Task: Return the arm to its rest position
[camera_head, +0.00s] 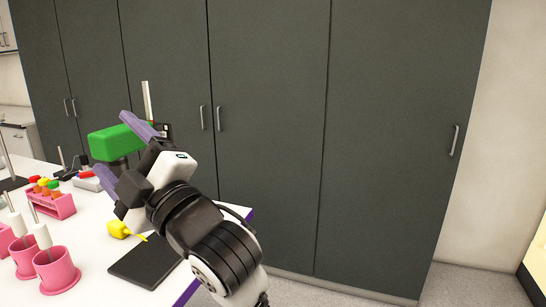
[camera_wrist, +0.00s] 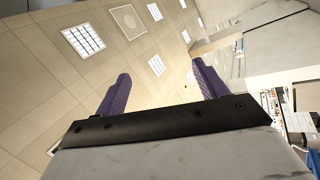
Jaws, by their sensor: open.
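My arm reaches up from the lower middle of the head view, over the right end of the white table. My gripper (camera_head: 115,144) is raised above the table and points to the upper left. Its two purple fingers are spread apart. In the wrist view, my gripper (camera_wrist: 160,92) shows both fingers wide apart with nothing between them, against the ceiling. A green object (camera_head: 115,142) shows beside the upper finger in the head view, on a dark part; I cannot tell whether it touches the finger.
The white table (camera_head: 95,240) holds pink holders (camera_head: 57,272), a pink rack (camera_head: 58,204) with coloured caps, a yellow item (camera_head: 118,229) and a black plate (camera_head: 146,262). Tall dark grey cabinets (camera_head: 270,130) stand behind. The floor at right is clear.

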